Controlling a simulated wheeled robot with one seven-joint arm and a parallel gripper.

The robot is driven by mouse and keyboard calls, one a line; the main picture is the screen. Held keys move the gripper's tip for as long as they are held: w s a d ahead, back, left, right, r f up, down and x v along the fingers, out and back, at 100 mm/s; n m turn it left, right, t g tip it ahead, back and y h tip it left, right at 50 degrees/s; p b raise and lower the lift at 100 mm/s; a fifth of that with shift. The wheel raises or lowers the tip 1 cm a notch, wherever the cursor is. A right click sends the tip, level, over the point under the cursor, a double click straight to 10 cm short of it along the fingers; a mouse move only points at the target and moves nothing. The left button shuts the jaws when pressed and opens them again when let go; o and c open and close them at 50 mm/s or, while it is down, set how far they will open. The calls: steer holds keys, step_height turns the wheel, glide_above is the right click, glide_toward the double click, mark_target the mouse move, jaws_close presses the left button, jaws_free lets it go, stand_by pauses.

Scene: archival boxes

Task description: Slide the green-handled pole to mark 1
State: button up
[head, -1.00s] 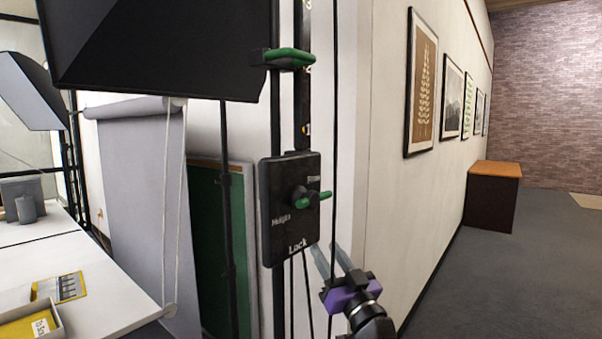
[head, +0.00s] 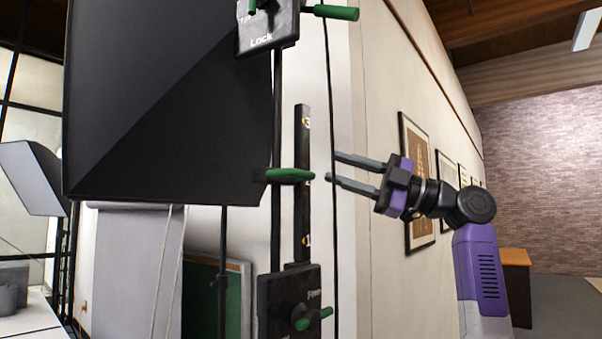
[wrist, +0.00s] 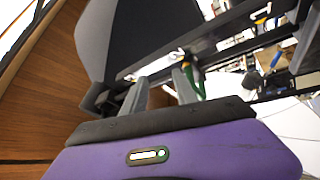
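The green handle (head: 290,175) of the pole sticks out level beside an upright black scale strip (head: 303,210). A mark reading 3 (head: 307,123) shows above the handle and mark 1 (head: 307,240) shows below it. My gripper (head: 332,168) is just right of the handle, its two grey fingers apart and pointing left at it. In the wrist view the open fingers (wrist: 160,80) reach forward, with a green piece (wrist: 192,80), seemingly the handle, by the right finger. Whether they touch is unclear.
A lower black lock box (head: 285,290) with a green-levered knob (head: 312,319) sits below the strip. An upper lock box (head: 268,28) has another green lever (head: 335,12). A large black softbox (head: 170,110) is left of the handle. A thin dark cable (head: 330,80) hangs near my fingertips.

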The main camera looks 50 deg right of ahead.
mark_target(308, 175)
steer(key=s+a+f+n+g+y, duration=0.3)
steer(key=a+n+g, duration=0.2)
steer(key=n, duration=0.4)
steer(key=shift+p+x, duration=0.8)
steer(key=shift+x, duration=2.95)
steer(key=shift+s, duration=0.1)
jaws_close()
